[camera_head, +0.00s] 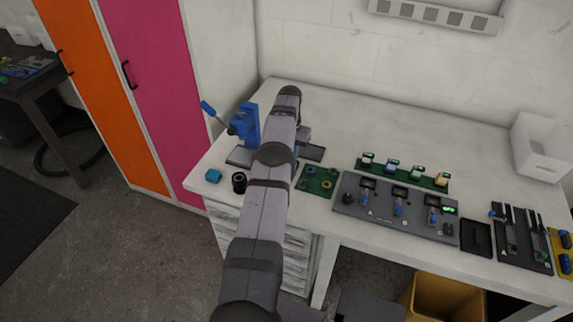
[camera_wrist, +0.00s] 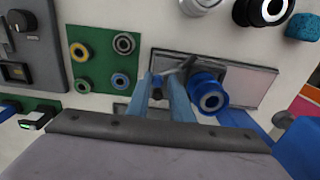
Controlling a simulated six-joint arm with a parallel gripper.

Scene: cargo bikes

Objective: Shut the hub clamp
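A blue ring-shaped part with a dark bore (camera_wrist: 209,94) sits on a grey plate (camera_wrist: 250,85) in the wrist view. A thin grey lever-like piece (camera_wrist: 183,66) lies beside it; I cannot tell for certain whether this is the hub clamp's lever. My gripper (camera_wrist: 159,80) is over the plate, left of the blue part, its two pale blue fingers apart. A small dark piece (camera_wrist: 157,94) shows between the fingers; contact cannot be told. In the head view, my arm hides much of the plate (camera_head: 240,157) and what stands on it.
A blue press-like stand (camera_head: 248,125) with a blue-handled lever (camera_head: 207,108) stands close behind the plate. A black ring (camera_head: 239,183) and teal block (camera_head: 213,175) lie in front. A green mat with rings (camera_head: 316,181) and a grey panel (camera_head: 385,215) lie right.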

